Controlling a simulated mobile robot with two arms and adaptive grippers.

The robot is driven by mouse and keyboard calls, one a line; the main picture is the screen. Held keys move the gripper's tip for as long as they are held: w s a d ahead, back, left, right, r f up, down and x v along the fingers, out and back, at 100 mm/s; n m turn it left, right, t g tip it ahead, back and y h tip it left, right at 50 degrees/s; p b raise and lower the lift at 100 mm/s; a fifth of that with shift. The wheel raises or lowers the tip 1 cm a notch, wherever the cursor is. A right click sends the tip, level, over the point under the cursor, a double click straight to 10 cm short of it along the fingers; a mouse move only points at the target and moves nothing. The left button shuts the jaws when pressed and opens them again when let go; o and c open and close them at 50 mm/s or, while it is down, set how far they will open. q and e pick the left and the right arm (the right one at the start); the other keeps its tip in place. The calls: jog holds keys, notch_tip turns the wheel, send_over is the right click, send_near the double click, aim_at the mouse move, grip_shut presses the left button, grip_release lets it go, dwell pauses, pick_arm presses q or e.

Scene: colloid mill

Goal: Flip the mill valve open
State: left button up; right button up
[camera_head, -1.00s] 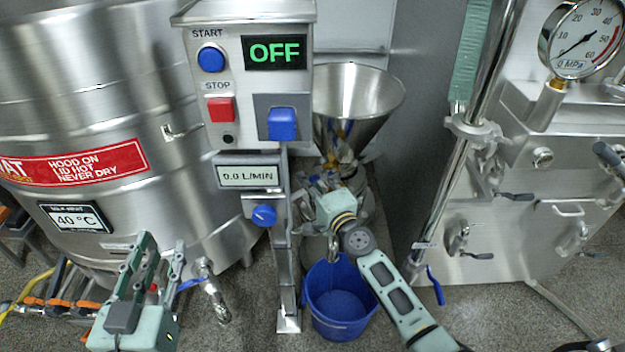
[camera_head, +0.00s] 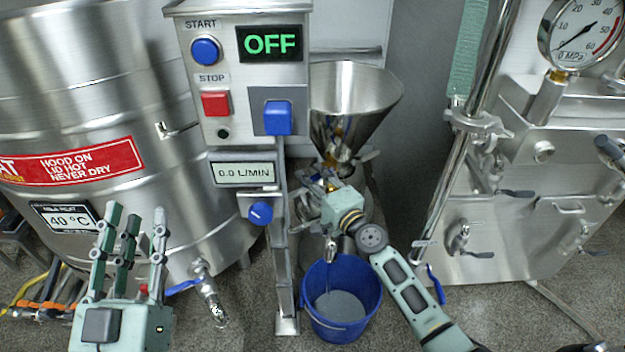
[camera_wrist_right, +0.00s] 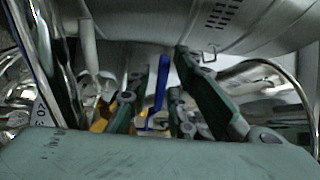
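The colloid mill stands below a steel funnel (camera_head: 350,100); its valve is mostly hidden by my right gripper (camera_head: 325,182) in the head view. In the right wrist view a blue handle (camera_wrist_right: 160,82), apparently the valve lever, stands upright between the spread fingers of my right gripper (camera_wrist_right: 170,60). The fingers look open around it; contact cannot be told. My left gripper (camera_head: 136,213) is open and empty, fingers up, in front of the steel tank.
A blue bucket (camera_head: 316,322) with a grey surface inside stands below the mill. A control post (camera_head: 210,135) reads OFF and 0.0 L/MIN. The steel tank (camera_head: 90,100) is at left, with a blue-handled tap (camera_head: 205,285). A steel machine with a gauge (camera_head: 580,35) is at right.

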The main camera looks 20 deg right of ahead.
jog(key=shift+o, duration=0.3)
jog(key=v, duration=1.2)
